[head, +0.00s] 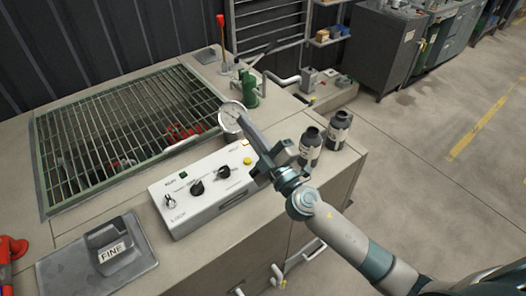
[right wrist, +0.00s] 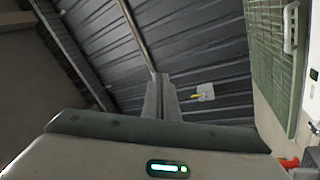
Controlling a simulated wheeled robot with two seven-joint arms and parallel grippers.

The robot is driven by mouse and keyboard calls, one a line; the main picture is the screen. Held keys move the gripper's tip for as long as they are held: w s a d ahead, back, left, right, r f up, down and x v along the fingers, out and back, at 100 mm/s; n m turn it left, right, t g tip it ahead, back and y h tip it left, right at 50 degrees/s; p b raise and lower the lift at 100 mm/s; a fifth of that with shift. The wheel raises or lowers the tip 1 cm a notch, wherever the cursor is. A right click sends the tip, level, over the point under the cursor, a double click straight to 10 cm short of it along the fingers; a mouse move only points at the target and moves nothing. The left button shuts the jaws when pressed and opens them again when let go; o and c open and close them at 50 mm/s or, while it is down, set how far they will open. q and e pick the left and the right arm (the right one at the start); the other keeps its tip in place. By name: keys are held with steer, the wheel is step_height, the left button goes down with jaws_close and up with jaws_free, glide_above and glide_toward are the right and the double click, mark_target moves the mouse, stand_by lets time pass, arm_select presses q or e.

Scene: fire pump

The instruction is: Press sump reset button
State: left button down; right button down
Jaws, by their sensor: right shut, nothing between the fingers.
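A white control box (head: 205,190) lies on the concrete top in the head view. It carries a yellow button (head: 247,161), a small green button or lamp (head: 183,174) and several dark knobs (head: 196,188). The labels are too small to tell which one is the sump reset. My right gripper (head: 243,115) is shut and empty, above the box's far right end, its tip beside the round gauge in the picture; contact cannot be told. In the right wrist view its fingers (right wrist: 160,95) point towards dark corrugated wall. My left gripper is not in view.
A round gauge (head: 229,122) and green valve (head: 249,90) stand behind the box. A green grating (head: 130,135) lies behind, and a grey tray (head: 75,268) lies front left.

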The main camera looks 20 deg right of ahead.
steer(key=w+a+n+g+y, duration=0.2)
steer(key=a+n+g+y, duration=0.25)
steer(key=n+y, duration=0.2)
steer(key=w+a+f+n+g, duration=0.35)
steer(key=f+n+g, duration=0.3)
steer(key=n, duration=0.25)
steer(key=w+d+f+h, duration=0.2)
steer(key=d+h, duration=0.1)
steer(key=d, duration=0.2)
steer(key=w+d+f+h, duration=0.3)
steer(key=d, duration=0.3)
steer(key=w+d+f+n+g+h, duration=0.1)
steer(key=w+d+f+h, duration=0.1)
steer(key=d, duration=0.4)
steer(key=shift+w+d+f+h, duration=0.25)
steer(key=shift+w+h, duration=0.35)
steer(key=shift+h, duration=0.25)
steer(key=shift+a+f+b, duration=0.1)
steer(key=shift+f+b, duration=1.75)
steer(key=shift+f, duration=1.7)
steer(key=shift+f+b, duration=0.7)
steer(key=shift+f, duration=0.15)
